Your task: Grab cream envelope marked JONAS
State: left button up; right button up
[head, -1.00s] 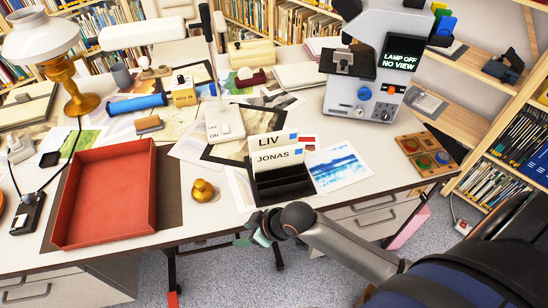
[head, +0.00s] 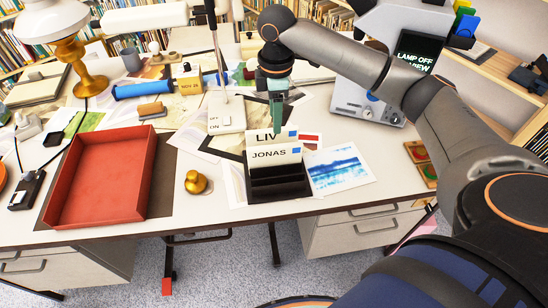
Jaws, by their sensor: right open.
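The cream envelope marked JONAS (head: 272,157) stands upright in a dark letter holder (head: 280,187) near the front of the desk. A second envelope marked LIV (head: 262,136) stands right behind it, partly covered. My right gripper (head: 278,122) points down from above, just at the top of the LIV envelope. Its greenish fingers are open, and the near finger overlaps the envelope's upper edge in the picture. I cannot tell whether the fingers touch an envelope. My left gripper is not in view.
A red tray (head: 72,205) lies at the left, with a brass knob-like weight (head: 195,182) between it and the holder. A blue print (head: 338,170) lies right of the holder. A grey device (head: 362,104) with a screen stands behind my right arm.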

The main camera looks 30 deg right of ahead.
aim_at(275, 146)
notch_tip(275, 146, down, 12)
jog(key=shift+w+r+b, duration=0.1)
jog(key=shift+b, duration=0.2)
dwell(0.3)
grip_shut()
dwell(0.4)
dwell(1.0)
